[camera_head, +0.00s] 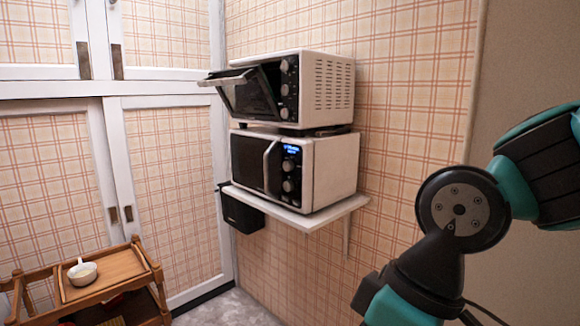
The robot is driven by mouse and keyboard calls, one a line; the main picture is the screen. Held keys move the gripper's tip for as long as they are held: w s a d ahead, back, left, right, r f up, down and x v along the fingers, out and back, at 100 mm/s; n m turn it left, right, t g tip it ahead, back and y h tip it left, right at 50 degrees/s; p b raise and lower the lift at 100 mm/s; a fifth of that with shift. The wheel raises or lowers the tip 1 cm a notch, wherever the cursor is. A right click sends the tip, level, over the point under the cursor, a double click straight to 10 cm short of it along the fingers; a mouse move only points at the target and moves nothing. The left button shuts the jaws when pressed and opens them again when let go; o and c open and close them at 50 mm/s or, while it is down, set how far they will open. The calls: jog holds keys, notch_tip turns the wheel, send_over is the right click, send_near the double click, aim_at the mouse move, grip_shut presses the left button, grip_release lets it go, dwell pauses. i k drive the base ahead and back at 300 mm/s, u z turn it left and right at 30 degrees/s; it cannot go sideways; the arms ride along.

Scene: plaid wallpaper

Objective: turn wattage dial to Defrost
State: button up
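A white microwave (335,168) with a lit blue display (292,149) stands on a wall shelf. Two round dials show on its black panel, an upper dial (288,165) and a lower dial (288,186). Their labels and pointer settings are too small to read, so I cannot tell which is the wattage dial. The microwave door (250,166) with its pale curved handle looks shut. My arm shows at the right, apart from the microwave. My gripper is outside the picture.
A white oven (325,88) with several knobs sits above the microwave, its door (240,90) tilted partly open. The shelf (318,214) juts from the plaid wall. A black box (242,212) is beneath its left end. A wooden cart (103,290) carries a white bowl (82,272).

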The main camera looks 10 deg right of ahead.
aim_at(288, 166)
jog(key=u, duration=0.4)
jog(key=k, duration=0.5)
jog(key=u, duration=0.2)
jog(key=i, duration=1.25)
jog(key=u, duration=0.25)
